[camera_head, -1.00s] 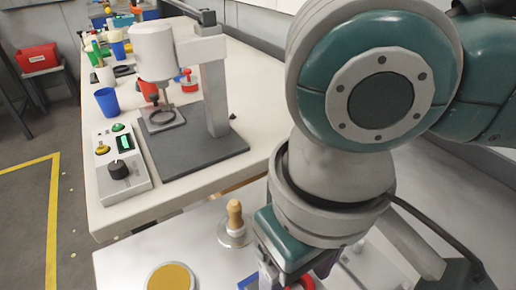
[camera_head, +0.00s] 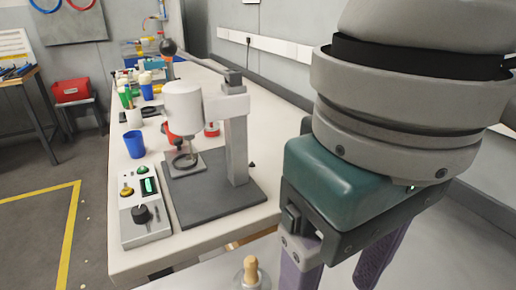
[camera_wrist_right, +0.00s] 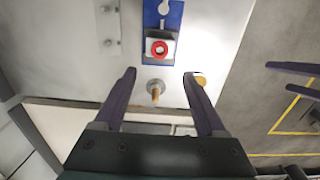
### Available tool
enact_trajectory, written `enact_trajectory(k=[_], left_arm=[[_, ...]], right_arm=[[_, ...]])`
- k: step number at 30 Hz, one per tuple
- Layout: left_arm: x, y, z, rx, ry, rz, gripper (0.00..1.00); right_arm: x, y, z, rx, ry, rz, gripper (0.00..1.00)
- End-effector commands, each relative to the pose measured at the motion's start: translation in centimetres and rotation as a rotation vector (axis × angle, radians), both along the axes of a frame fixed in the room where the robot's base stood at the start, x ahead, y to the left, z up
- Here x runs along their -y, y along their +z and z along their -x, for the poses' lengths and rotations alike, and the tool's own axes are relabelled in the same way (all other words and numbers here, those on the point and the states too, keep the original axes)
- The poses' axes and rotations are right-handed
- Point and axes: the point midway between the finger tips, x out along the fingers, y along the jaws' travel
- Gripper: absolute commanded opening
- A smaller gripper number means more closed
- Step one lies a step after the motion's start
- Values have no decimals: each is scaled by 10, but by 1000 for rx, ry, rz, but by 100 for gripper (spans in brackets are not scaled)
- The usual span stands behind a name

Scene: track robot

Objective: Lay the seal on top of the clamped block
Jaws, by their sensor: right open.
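In the right wrist view a red ring (camera_wrist_right: 159,49), which looks like the seal, shows on the top of a pale block (camera_wrist_right: 166,58). The block sits on a blue fixture plate (camera_wrist_right: 171,16); how it is clamped is too small to tell. My right gripper (camera_wrist_right: 160,75) is open and empty, raised above the table, with the ring and block beyond its fingertips. It also shows in the head view (camera_head: 333,280), where block and ring are out of sight. My left gripper (camera_wrist_right: 278,77) shows at the right edge of the wrist view, with its fingers apart.
A wooden-handled stamp-like tool (camera_wrist_right: 155,92) stands between the right fingers' sight lines; a yellow disc (camera_wrist_right: 201,79) is partly behind one finger. A press (camera_head: 232,140), control box (camera_head: 140,212) and blue cup (camera_head: 134,145) stand on the long bench (camera_head: 232,222).

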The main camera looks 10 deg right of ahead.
Motion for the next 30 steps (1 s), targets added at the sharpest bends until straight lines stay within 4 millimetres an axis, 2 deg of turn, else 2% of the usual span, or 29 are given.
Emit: enact_trajectory(k=[4, 10, 13, 17, 21, 24, 27, 30], left_arm=[[0, 1, 0, 0, 0, 0, 100], [0, 1, 0, 0, 0, 0, 100], [0, 1, 0, -1, -1, -1, 100], [0, 1, 0, -1, -1, -1, 100], [0, 1, 0, -1, -1, -1, 100], [0, 1, 0, -1, -1, -1, 100], [0, 1, 0, -1, -1, -1, 100], [0, 1, 0, -1, -1, -1, 100]], right_arm=[[-13, -1, 6, 3, 32, -66, 73], [-53, -17, 21, 79, 83, -324, 73], [-53, -26, 22, 155, 43, -411, 73], [-23, -46, 25, 252, -54, -402, 73], [35, -71, 44, 306, -140, -267, 73], [72, -82, 62, 314, -168, -156, 73], [95, -88, 75, 311, -177, -81, 73], [105, -89, 80, 308, -178, -47, 73]])
